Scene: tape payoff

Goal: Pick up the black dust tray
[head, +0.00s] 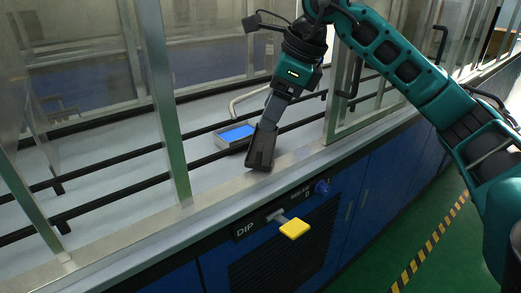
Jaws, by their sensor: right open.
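The black dust tray (261,150) appears as a small dark, box-like piece at the front ledge of the bench, tilted, with its lower end close to or on the ledge. My right gripper (269,118) reaches down from the upper right with its grey fingers at the upper end of the tray. Its jaws are open. The fingertips overlap the dark tray in the picture, so I cannot tell whether they touch it. My left gripper is not in view.
A grey box with a bright blue inside (236,134) sits just left of the tray. Black rails (110,160) and a metal post (166,100) stand nearby. A yellow handle (294,228) sticks out of the blue front panel below. The pale bench top at left is mostly clear.

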